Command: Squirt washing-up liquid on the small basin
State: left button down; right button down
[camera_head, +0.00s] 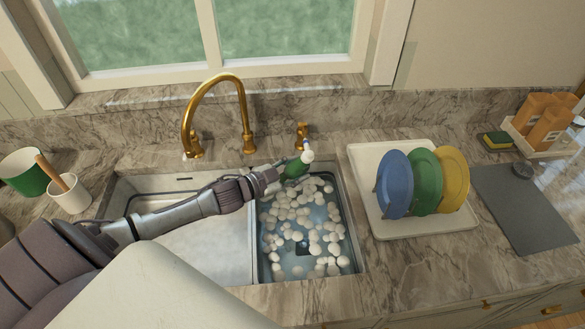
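The sink has two basins. The smaller right basin (352,262) holds many white round blobs spread over its bottom, around a dark drain (303,246). The wider left basin (190,262) looks empty, partly hidden by my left arm. My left gripper (282,174) is above the back left of the small basin. It seems shut on a green bottle (295,168) with a white and blue top (307,154). The bottle is tilted, its top pointing up and right. The fingers are small and partly hidden. My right gripper is not in view.
A gold faucet (243,105) arches behind the sink. A white rack (425,226) with blue, green and yellow plates stands to the right, beside a grey mat (525,215). A yellow-green sponge (495,140) lies at the far right. A white cup (70,198) stands at left.

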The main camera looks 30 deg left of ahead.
aim_at(306, 152)
pick_arm(q)
jog(key=r+g+h, duration=0.1)
jog(key=r, duration=0.1)
jog(key=d+r+g+h, duration=0.1)
jog(key=r+h, duration=0.1)
jog(key=d+r+g+h, duration=0.1)
jog(key=r+h, duration=0.1)
jog(key=shift+r+m, duration=0.15)
jog(key=shift+m, duration=0.15)
jog(key=shift+s+d+r+g+h, duration=0.1)
jog(key=shift+d+r+g+h, duration=0.1)
jog(key=shift+r+g+h, duration=0.25)
jog(key=shift+s+d+r+g+h, duration=0.1)
jog(key=shift+d+r+g+h, duration=0.15)
jog(key=shift+r+h, duration=0.3)
